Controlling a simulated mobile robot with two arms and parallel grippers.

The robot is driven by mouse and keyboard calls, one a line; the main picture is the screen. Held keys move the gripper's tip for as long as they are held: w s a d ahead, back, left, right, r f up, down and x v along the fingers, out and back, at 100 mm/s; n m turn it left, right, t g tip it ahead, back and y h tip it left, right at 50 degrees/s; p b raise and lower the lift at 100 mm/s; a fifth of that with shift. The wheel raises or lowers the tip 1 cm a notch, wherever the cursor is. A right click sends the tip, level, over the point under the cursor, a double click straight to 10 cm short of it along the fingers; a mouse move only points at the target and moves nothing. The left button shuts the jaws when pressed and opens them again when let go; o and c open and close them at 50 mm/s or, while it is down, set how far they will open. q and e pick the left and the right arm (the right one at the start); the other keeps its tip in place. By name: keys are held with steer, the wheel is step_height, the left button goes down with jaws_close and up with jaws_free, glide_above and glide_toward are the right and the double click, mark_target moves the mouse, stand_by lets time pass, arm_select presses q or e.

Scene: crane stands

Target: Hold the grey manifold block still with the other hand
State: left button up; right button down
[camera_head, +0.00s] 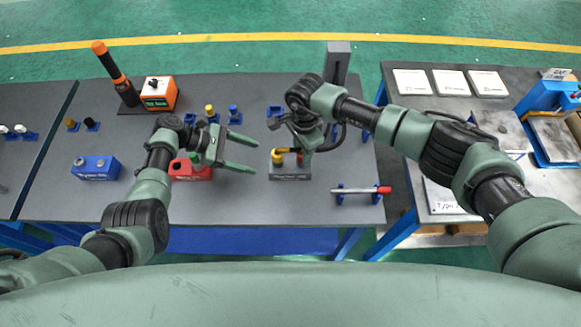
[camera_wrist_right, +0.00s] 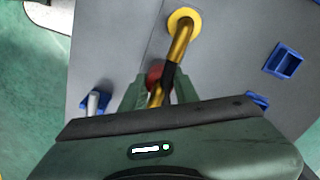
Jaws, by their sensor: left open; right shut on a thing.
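The grey manifold block (camera_head: 290,173) sits near the front of the dark table, with a yellow fitting (camera_head: 278,155) on top. My left gripper (camera_head: 256,157) is open and empty, just left of the block, its fingers pointing towards it and not touching it. My right gripper (camera_head: 300,152) is over the block's right part and hides some of its top. In the right wrist view it is shut on a brass-coloured rod (camera_wrist_right: 180,42) with a black band, which runs to a yellow disc (camera_wrist_right: 185,14). I cannot tell the block's outline there.
A red block (camera_head: 190,172) is partly under my left gripper. A blue block (camera_head: 95,168) stands further left. A red-tipped tool (camera_head: 362,190) lies on blue holders to the right. An orange box (camera_head: 158,93) and a grey upright post (camera_head: 338,62) stand at the back.

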mark_target(273, 168)
arm_select(q)
steer(key=shift+s+a+f, duration=0.15)
steer(key=shift+s+f, duration=0.1)
steer(key=shift+f, duration=0.05)
steer(key=shift+f+n, duration=0.2)
steer(key=shift+n, duration=0.1)
steer(key=shift+x, duration=4.35)
steer(key=shift+s, duration=0.1)
jaws_close()
